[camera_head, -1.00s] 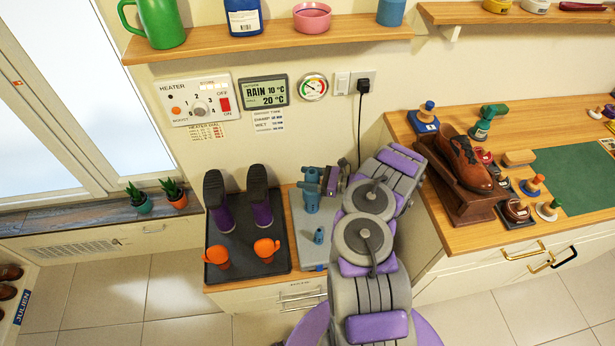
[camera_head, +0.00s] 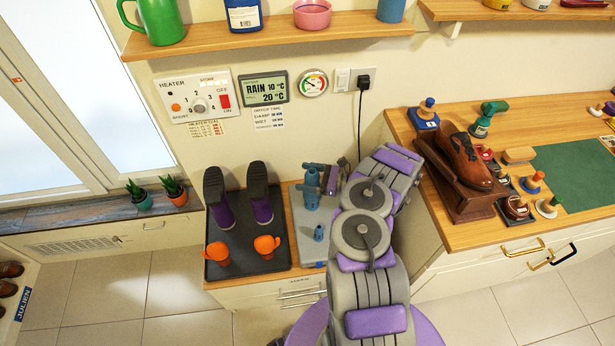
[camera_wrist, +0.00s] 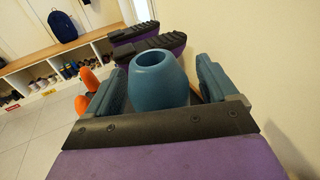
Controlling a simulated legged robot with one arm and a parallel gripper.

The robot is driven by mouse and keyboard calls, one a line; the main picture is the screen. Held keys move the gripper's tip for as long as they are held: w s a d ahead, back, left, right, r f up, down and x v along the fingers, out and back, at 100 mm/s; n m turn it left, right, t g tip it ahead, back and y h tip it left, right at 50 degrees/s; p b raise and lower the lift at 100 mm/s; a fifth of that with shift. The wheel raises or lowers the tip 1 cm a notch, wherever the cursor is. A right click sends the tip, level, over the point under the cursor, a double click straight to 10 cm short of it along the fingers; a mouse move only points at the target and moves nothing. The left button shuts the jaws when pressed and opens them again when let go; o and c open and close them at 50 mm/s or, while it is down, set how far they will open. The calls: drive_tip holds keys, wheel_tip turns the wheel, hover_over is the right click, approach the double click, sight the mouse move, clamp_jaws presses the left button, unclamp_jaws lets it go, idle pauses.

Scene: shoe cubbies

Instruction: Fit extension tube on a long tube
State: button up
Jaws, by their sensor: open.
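A tall blue tube (camera_head: 311,201) stands on the grey plate at the counter's left end. A short blue tube piece (camera_head: 319,234) stands on the same plate, nearer the front. My gripper (camera_head: 322,178) is at the top of the tall tube, with its blue fingers spread. In the wrist view a blue hollow tube end (camera_wrist: 158,78) lies between the two fingers of my gripper (camera_wrist: 165,88). Gaps show on both sides, so neither finger visibly grips it. The lower part of this tube is hidden behind the dark gripper bar.
A dark tray (camera_head: 250,262) left of the grey plate (camera_head: 303,252) holds two upturned boots (camera_head: 262,206) and two orange pieces (camera_head: 216,254). On the right, a wooden counter (camera_head: 400,125) carries a brown shoe (camera_head: 470,165) on a stand. A wall shelf (camera_head: 270,40) runs above.

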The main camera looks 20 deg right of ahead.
drive_tip(key=shift+r, duration=0.15)
wheel_tip(320, 180, up, 13)
drive_tip(key=p, duration=0.6)
drive_tip(key=shift+d+r+p, duration=0.1)
drive_tip(key=shift+r+p, duration=0.05)
drive_tip(key=shift+p, duration=0.2)
drive_tip(key=shift+r+p, duration=1.15)
drive_tip(key=shift+r, duration=1.55)
